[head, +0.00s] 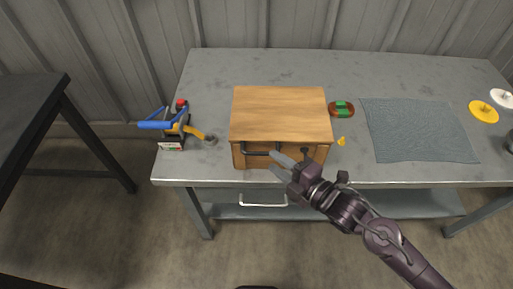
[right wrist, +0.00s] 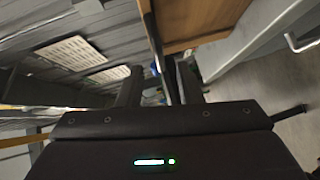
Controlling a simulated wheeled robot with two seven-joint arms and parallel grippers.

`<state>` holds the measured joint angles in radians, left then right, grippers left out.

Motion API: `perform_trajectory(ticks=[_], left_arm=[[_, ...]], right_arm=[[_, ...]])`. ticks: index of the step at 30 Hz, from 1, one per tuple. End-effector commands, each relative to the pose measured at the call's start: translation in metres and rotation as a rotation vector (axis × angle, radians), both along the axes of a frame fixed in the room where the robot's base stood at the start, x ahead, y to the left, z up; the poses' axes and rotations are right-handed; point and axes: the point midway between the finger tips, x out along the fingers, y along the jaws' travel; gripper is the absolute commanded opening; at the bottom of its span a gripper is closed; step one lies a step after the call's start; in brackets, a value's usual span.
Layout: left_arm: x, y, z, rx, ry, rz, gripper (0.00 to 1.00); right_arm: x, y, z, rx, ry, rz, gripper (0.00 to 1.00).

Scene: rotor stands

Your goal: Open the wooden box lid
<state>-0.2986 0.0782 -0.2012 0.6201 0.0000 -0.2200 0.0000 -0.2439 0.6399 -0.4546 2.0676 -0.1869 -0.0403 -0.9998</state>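The wooden box (head: 281,108) stands on the grey table with its flat lid lying closed on top. A dark bar handle (head: 257,153) runs along the upper left of its front. My right gripper (head: 276,163) is at the front of the box, by the right end of this handle. In the right wrist view, the two fingers of my right gripper (right wrist: 158,88) are apart, and the dark bar (right wrist: 155,42) reaches between them, close to the right finger. I cannot tell whether a finger touches the bar. My left gripper is not in view.
The grey table (head: 230,72) has a blue-handled tool (head: 165,125) left of the box. A red-green item (head: 342,109), a small yellow piece (head: 341,141) and a grey mat (head: 420,130) lie to its right. Yellow (head: 483,111) and white discs (head: 502,98) lie farther right.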

Motion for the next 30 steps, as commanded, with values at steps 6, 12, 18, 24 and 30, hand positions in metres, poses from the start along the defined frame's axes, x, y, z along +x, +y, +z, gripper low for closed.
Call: perform_trajectory(ticks=[6,12,18,24,30], left_arm=[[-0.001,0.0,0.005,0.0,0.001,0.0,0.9],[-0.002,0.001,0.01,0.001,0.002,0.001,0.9],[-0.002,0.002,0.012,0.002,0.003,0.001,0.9],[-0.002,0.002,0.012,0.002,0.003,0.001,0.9],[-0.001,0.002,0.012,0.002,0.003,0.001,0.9]], right_arm=[[0.016,0.017,-0.001,0.003,-0.013,0.007,0.33],[0.038,0.041,-0.005,0.002,-0.011,0.008,0.33],[0.051,0.053,-0.01,0.0,-0.008,0.006,0.33],[0.053,0.056,-0.012,-0.001,-0.008,0.006,0.33],[0.052,0.055,-0.012,-0.001,-0.008,0.006,0.21]])
